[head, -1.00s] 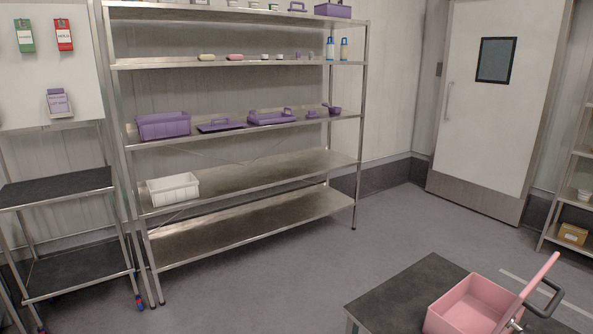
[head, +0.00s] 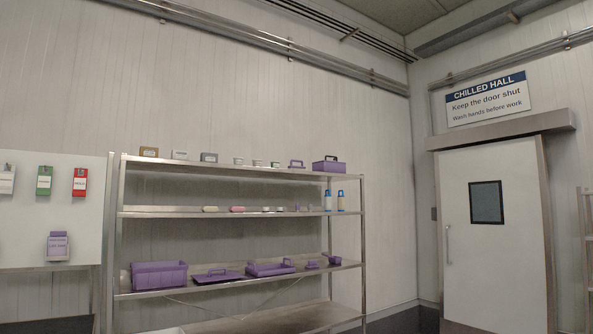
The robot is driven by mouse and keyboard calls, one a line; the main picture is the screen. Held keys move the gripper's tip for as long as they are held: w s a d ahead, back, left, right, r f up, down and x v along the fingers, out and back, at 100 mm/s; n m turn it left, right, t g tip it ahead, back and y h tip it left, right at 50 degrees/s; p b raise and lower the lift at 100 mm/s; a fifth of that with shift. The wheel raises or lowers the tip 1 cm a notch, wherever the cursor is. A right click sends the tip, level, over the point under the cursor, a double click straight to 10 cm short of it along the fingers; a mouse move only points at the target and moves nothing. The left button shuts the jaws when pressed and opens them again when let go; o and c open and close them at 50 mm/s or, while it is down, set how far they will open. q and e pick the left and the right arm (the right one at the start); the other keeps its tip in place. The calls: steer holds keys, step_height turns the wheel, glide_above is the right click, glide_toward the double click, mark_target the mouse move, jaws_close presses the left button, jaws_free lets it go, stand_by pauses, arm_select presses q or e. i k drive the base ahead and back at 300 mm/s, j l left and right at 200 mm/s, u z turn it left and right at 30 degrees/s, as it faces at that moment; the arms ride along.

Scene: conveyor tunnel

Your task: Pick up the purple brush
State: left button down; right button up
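Several purple items stand on the metal rack's third shelf from the top, and I cannot tell for sure which is the brush. A small purple item with a raised top (head: 311,264) may be it. Left of it are a long purple tray-like piece with a handle (head: 269,269), a flat purple piece with a handle (head: 217,277) and a purple bin (head: 158,275). A purple scoop-like item (head: 331,260) is at the right. Another small purple handled item (head: 296,164) is on the top shelf. Neither of my grippers is in view.
The rack (head: 240,214) stands against the wall. Its top shelf also bears a purple caddy (head: 328,166) and small boxes. A white board (head: 30,215) hangs at the left. A closed door (head: 510,250) is at the right under a sign (head: 487,97).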

mark_target(291, 166)
steer(key=i+j+u, duration=0.25)
steer(key=i+j, duration=0.15)
steer(key=i+j+u, duration=0.25)
steer(key=i, duration=0.35)
steer(key=i+j+u, duration=0.2)
steer(key=i, duration=0.3)
steer(key=i+z, duration=0.4)
steer(key=i, duration=0.15)
steer(key=i+j+z, duration=0.15)
steer(key=i+z, duration=0.2)
steer(key=i, duration=0.2)
steer(key=i+j+z, duration=0.4)
steer(key=i+l+z, duration=0.3)
steer(key=i, duration=0.35)
steer(key=i+z, duration=0.35)
steer(key=i, duration=0.25)
